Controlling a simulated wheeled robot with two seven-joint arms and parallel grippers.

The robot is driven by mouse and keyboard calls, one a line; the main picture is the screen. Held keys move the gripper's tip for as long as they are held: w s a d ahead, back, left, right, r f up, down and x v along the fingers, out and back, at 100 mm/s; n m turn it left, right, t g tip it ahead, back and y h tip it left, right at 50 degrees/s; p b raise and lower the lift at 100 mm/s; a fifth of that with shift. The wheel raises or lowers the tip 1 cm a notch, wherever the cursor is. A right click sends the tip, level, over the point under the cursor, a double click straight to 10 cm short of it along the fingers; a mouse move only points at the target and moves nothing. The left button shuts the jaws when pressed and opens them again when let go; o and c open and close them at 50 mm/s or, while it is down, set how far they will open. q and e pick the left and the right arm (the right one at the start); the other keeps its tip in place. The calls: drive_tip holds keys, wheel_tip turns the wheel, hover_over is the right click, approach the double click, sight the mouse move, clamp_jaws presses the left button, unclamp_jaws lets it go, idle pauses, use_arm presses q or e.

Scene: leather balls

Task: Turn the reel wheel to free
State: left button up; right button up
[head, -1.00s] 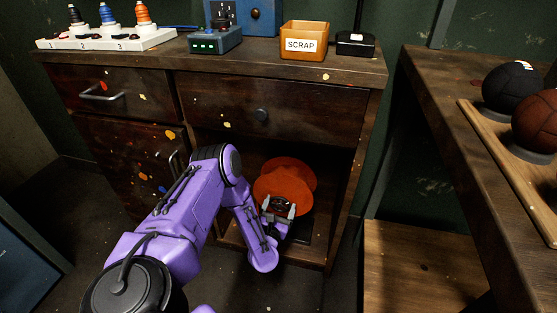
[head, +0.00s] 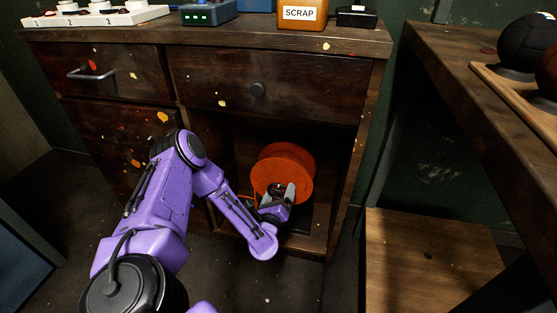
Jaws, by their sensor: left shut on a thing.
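The orange reel wheel (head: 297,160) stands in the open lower compartment of the dark wooden cabinet. It has two round orange flanges, one behind the other. My left gripper (head: 282,192) is at the front flange, low on its face, with its grey fingers shut on a part of the reel there. The exact part between the fingers is too small and too covered to tell. A thin orange strand shows left of the gripper. My right gripper is not in view.
The cabinet's walls (head: 340,195) enclose the reel, with a drawer (head: 258,90) above. A SCRAP box (head: 302,14) stands on top. At right, a bench holds dark and brown balls (head: 527,45) on a wooden rack (head: 510,95). The floor before the cabinet is clear.

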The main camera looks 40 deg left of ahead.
use_arm(q)
drive_tip(key=shift+n, duration=0.5)
drive_tip(key=o, duration=0.8)
drive_tip(key=p+v, duration=0.1)
drive_tip(key=v, duration=0.9)
drive_tip(key=shift+s+d+p, duration=0.1)
drive_tip(key=shift+s+p, duration=0.2)
drive_tip(key=shift+p, duration=0.05)
